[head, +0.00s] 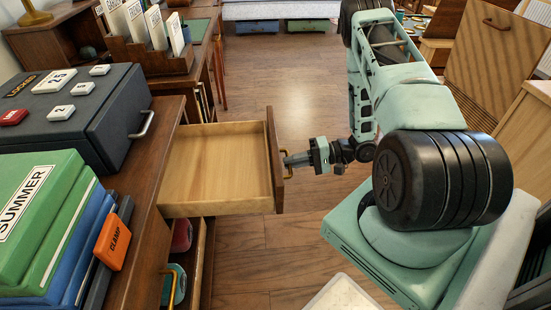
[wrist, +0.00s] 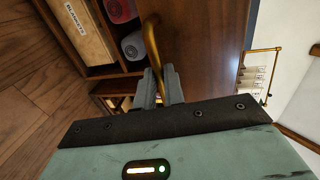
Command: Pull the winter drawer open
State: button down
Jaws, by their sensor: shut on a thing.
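An open wooden drawer (head: 220,165) juts out from the dark wood cabinet (head: 150,235) in the head view. Its inside is bare pale wood, and no label on its front can be read. My gripper (head: 293,161) is at the drawer front from the right, shut on its brass handle (head: 287,150). In the wrist view, the two fingers of my gripper (wrist: 164,85) close around the lower end of the curved brass handle (wrist: 152,40). The dark drawer front (wrist: 205,50) fills the middle of that view.
A lower compartment below the drawer holds a red roll (head: 181,236) and a teal roll (head: 174,285). Wooden floor (head: 300,100) is clear beyond the drawer.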

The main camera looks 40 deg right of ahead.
jog(key=shift+s+d, duration=0.35)
jog(key=shift+d, duration=0.1)
jog(key=c, duration=1.5)
grip_release()
jog(key=p+v, duration=0.1)
jog(key=v, duration=1.6)
jog(key=shift+d, duration=0.2)
jog(key=shift+s, duration=0.1)
